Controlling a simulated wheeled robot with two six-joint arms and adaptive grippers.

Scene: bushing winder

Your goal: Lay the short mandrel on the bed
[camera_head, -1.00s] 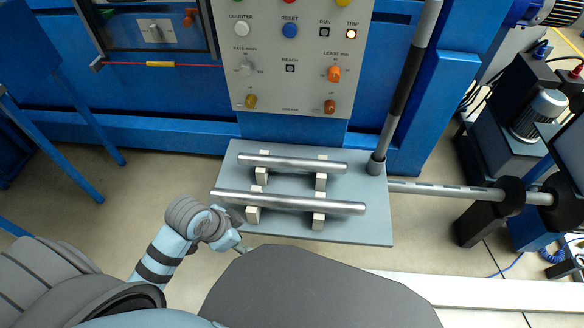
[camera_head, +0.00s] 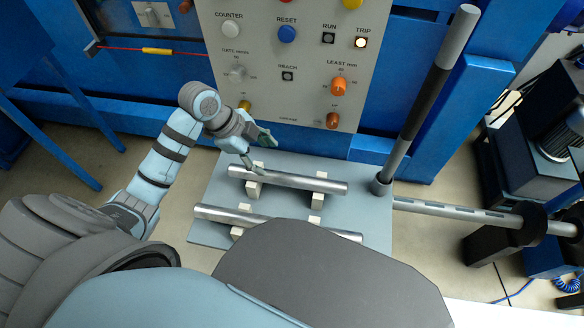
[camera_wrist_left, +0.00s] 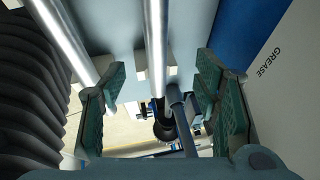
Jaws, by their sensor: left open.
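The short mandrel (camera_head: 300,181) is the shorter metal bar, lying on two pale rests at the back of a grey shelf (camera_head: 372,212). A longer bar (camera_head: 270,222) lies in front of it, its right part partly hidden by my body. My left gripper (camera_head: 257,151) is open at the left end of the short mandrel. In the left wrist view the short mandrel (camera_wrist_left: 156,45) runs between the two spread green-padded fingers, with gaps on both sides. The longer bar (camera_wrist_left: 66,38) passes outside the left finger. I cannot single out the bed. My right gripper is out of view.
A control panel (camera_head: 297,62) with knobs stands close behind the gripper. A dark post with a light tip (camera_head: 425,105) rises from the shelf's right side. A slotted rod (camera_head: 455,215) runs right from the shelf to a dark block (camera_head: 490,240).

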